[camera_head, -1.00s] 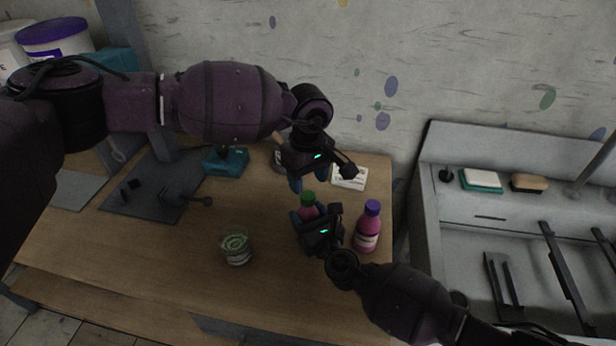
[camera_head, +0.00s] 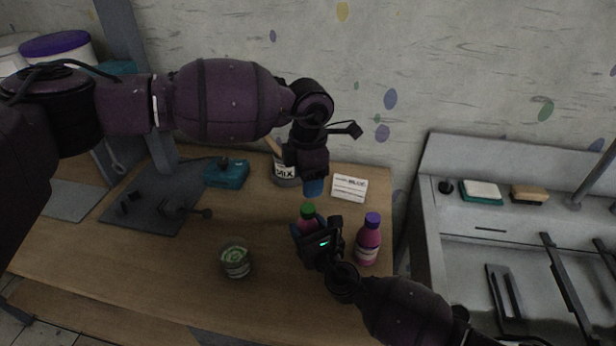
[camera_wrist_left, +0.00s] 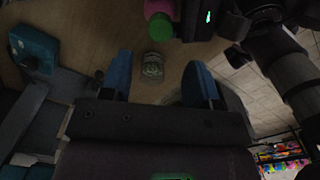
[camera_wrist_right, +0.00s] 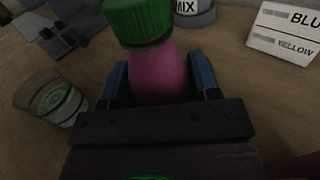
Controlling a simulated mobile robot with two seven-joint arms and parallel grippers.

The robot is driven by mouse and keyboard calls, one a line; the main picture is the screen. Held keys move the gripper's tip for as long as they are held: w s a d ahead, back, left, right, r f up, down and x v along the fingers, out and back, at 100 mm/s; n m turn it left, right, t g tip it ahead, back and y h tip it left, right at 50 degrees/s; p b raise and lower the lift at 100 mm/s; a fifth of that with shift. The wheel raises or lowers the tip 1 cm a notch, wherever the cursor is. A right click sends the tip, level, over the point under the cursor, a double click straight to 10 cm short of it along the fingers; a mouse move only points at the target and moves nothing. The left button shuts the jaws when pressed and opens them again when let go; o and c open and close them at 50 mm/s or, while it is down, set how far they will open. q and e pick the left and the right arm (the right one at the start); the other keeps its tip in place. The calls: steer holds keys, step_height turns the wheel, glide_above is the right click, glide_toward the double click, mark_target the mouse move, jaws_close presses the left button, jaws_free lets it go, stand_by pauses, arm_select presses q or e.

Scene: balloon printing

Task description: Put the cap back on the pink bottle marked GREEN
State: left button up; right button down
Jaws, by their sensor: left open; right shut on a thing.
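The pink bottle (camera_wrist_right: 160,78) stands in my right gripper (camera_head: 306,229), which is shut around its body. The green cap (camera_head: 307,210) sits on top of this bottle and looks level in the right wrist view (camera_wrist_right: 138,22). Whether it is fully seated I cannot tell. The bottle's marking is hidden. My left gripper (camera_head: 313,187) is open and empty, pointing down behind the bottle and apart from the cap. In the left wrist view the green cap (camera_wrist_left: 160,27) lies beyond the open fingers, near the top edge.
A pink bottle with a purple cap (camera_head: 368,240) stands close to the right gripper. A glass jar (camera_head: 235,262) stands to the left. A MIX pot (camera_head: 284,172) and a label card (camera_head: 349,188) are behind. A sink unit (camera_head: 480,220) is at the right.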

mark_target(307, 208)
arm_select(q)
steer(key=n, duration=0.3)
steer(key=shift+n, duration=0.4)
steer(key=shift+f, duration=0.15)
steer(key=shift+f, duration=3.9)
steer(key=shift+a, duration=0.1)
steer(key=c, duration=0.9)
steer(key=o, duration=1)
steer(key=shift+o, duration=0.2)
steer(key=shift+r, duration=0.15)
step_height(307, 208, up, 12)
